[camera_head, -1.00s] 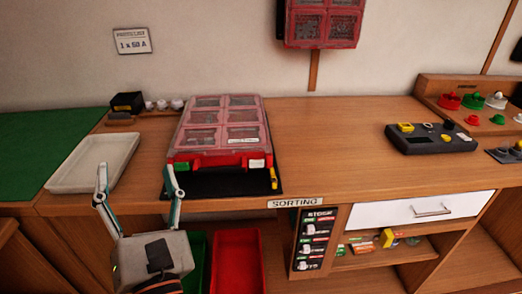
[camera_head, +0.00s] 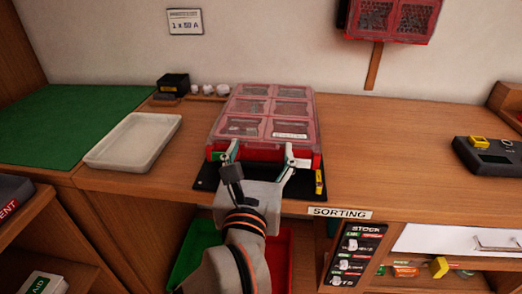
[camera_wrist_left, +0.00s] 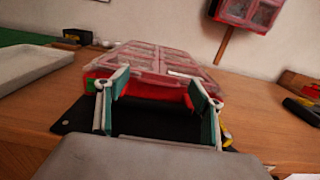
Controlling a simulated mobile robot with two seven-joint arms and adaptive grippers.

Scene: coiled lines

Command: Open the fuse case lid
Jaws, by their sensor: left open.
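The fuse case (camera_head: 264,112) is red with a clear lid over several compartments. It lies flat on a black mat (camera_head: 205,182) at the bench's front edge, lid shut. In the left wrist view the case (camera_wrist_left: 160,62) is straight ahead. My left gripper (camera_head: 258,156) is open at the case's front edge, its fingers spread towards the left and right of the front face. In the left wrist view the fingers (camera_wrist_left: 158,92) frame the red front, and nothing is between them. I cannot tell whether they touch the case. My right gripper is not in view.
A white tray (camera_head: 133,140) lies to the left beside a green mat (camera_head: 70,125). A small black box (camera_head: 173,83) stands behind. A yellow marker-like item (camera_head: 319,182) lies at the mat's right. A second red case (camera_head: 393,18) hangs on the wall.

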